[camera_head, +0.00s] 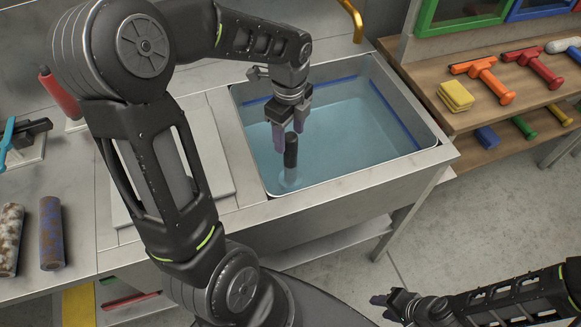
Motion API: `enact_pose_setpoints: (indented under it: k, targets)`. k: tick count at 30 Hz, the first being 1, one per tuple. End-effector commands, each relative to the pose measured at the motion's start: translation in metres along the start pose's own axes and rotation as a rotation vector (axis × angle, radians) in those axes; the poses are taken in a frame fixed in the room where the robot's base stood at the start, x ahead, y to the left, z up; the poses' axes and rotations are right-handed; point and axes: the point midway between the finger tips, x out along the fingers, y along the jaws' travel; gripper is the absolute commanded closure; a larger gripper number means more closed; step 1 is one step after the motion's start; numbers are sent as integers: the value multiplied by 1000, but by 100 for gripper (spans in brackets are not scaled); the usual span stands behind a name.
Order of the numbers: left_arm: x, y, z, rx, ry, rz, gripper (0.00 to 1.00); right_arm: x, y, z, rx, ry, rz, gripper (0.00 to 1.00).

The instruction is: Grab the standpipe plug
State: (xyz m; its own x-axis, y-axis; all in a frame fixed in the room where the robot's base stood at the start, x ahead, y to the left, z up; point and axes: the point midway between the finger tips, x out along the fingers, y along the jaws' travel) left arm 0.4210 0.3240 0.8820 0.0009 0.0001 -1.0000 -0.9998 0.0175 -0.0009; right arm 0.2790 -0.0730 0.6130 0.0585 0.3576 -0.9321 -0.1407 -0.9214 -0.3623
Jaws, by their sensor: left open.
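The standpipe plug (291,150) is a dark upright tube in the water-filled sink (335,130). Its top stands above the water, and its lower part shows blurred under the surface. My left gripper (289,134) points down over the sink, open, with its fingers at the plug's upper end. One finger is left of the plug and the other is behind or right of its top; I cannot tell whether they touch it. My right gripper (382,306) is low in the picture, away from the sink, above the floor; its finger gap is unclear.
A raised steel rim surrounds the sink, with a brass tap (351,18) behind it. Right, a wooden shelf holds a yellow sponge stack (455,96) and an orange squeegee (484,77). Two mottled rollers (52,233) lie on the left counter. The sink's right half is clear.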

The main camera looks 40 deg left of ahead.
Motion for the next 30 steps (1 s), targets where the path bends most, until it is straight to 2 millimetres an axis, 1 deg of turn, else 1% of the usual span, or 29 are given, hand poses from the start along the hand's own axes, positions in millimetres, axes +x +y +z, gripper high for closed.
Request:
enact_pose_setpoints:
  k: [1,4,14,17,24,27,30]
  targets:
    - [6,1,0,0,1,4,42,0,0,0,0,0,0,64]
    - [14,0,0,1,0,2,42,0,0,0,0,0,0,64]
    - [17,0,0,1,0,2,42,-1,0,0,0,0,0,64]
    - [25,0,-1,2,0,4,42,-3,-1,0,0,0,0,64]
    - [60,-1,-2,0,0,5,42,-6,-2,0,0,-1,0,64]
    - [66,-1,-2,0,0,3,42,-6,-2,0,0,-1,0,64]
    - [67,-1,-2,0,0,1,42,-6,-2,0,0,-1,0,64]
